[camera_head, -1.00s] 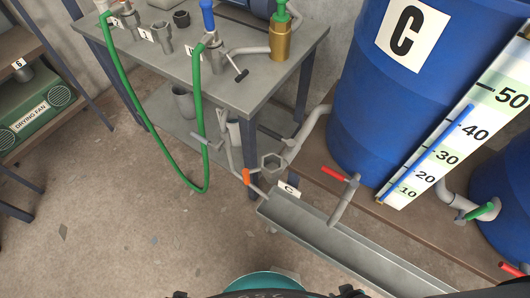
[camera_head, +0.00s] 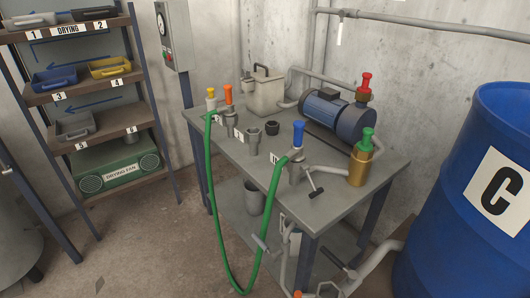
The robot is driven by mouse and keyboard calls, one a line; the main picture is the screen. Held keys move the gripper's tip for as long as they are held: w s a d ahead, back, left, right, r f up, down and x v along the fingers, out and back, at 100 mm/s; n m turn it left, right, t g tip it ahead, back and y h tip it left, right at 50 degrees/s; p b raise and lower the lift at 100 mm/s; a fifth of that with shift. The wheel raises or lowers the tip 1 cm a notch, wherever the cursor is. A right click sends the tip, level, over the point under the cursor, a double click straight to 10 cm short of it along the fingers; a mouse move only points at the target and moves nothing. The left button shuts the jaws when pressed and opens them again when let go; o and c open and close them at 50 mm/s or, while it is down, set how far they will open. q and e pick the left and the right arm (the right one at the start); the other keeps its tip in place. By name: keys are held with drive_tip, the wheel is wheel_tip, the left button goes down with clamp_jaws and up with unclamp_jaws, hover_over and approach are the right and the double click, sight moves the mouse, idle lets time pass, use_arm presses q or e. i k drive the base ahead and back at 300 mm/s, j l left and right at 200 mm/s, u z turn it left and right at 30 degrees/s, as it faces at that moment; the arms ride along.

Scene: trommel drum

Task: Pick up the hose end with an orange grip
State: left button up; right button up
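An orange grip (camera_head: 228,94) stands upright at the back left of the grey metal bench, just right of a yellow grip (camera_head: 210,93). A blue grip (camera_head: 298,134) stands upright on a grey fitting nearer the bench's front edge. A green hose (camera_head: 216,230) hangs in a long loop in front of the bench, from near the yellow grip to near the blue grip. I cannot tell whether a hose is joined to the orange grip. Neither of my grippers shows.
The bench (camera_head: 234,165) also bears grey fittings (camera_head: 253,142), a blue motor (camera_head: 330,116), a brass cylinder with a green top (camera_head: 361,160) and a grey box (camera_head: 264,94). A labelled rack (camera_head: 112,90) stands left. Blue drum C (camera_head: 445,215) stands right. Floor left of the bench is clear.

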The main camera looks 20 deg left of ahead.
sight(227, 110)
drive_tip(key=i+j+z, duration=0.15)
drive_tip(key=j, duration=0.2)
drive_tip(key=i+j+z, duration=0.2)
drive_tip(key=j, duration=0.2)
drive_tip(key=i+j+z, duration=0.15)
drive_tip(key=j, duration=0.25)
